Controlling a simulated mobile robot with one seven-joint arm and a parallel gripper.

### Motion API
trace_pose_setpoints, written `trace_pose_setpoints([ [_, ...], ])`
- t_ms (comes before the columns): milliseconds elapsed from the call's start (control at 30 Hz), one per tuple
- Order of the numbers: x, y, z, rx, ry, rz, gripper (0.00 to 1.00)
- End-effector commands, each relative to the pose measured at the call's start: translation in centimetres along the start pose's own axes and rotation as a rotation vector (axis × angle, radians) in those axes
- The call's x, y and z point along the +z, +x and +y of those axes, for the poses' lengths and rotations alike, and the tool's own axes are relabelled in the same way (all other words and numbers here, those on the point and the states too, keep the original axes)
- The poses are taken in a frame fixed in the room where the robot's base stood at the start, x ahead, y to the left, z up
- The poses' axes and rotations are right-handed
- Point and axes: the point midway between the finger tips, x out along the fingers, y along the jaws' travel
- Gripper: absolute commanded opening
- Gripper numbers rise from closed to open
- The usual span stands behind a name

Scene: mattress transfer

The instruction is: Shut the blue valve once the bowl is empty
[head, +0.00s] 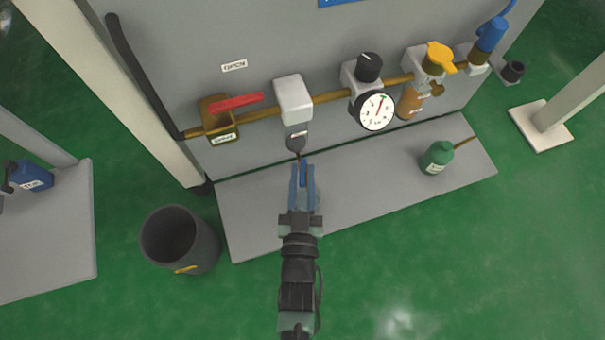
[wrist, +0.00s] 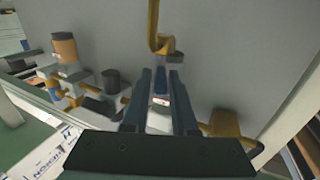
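The bowl (head: 297,136) is a dark cup with a small label, under a pale filter housing (head: 293,98) on the brass pipe. I cannot tell whether any liquid is in it. A small blue part (head: 303,171), apparently the blue valve, shows just below the bowl; it also shows in the wrist view (wrist: 161,82). My gripper (head: 303,178) reaches up to it from below. In the wrist view, my gripper's two fingers (wrist: 160,78) stand apart on either side of the blue part, with a narrow gap visible at each side. The fingers hide some of it.
A red-handled valve (head: 236,103) is left of the housing. A gauge (head: 374,111), black knob (head: 369,67), yellow-handled valve (head: 439,57) and blue fitting (head: 490,36) are right. A green bottle (head: 437,157) stands on the grey ledge (head: 350,205). A dark bin (head: 205,250) stands left.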

Motion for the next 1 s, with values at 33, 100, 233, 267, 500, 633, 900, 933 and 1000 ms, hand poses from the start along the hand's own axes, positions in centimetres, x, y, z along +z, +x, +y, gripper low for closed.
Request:
trace_pose_setpoints([
  [33,0.02,-0.02,0.0,0.0,0.0,0.0,0.15],
  [100,0.03,-0.03,0.0,0.0,0.0,0.0,0.03],
  [233,0.04,-0.04,-0.01,0.0,0.0,-0.001,0.0],
  [267,0.04,-0.04,0.0,0.0,0.0,-0.001,0.0],
  [500,0.07,-0.06,-0.01,0.005,0.0,-0.001,0.0],
  [633,0.11,-0.08,-0.03,0.022,0.001,-0.001,0.0],
  [900,0.17,-0.07,-0.21,0.108,0.004,-0.002,0.0],
  [933,0.17,-0.07,-0.27,0.121,0.003,-0.003,0.0],
  [1000,0.21,-0.07,-0.41,0.153,0.004,-0.004,0.0],
])
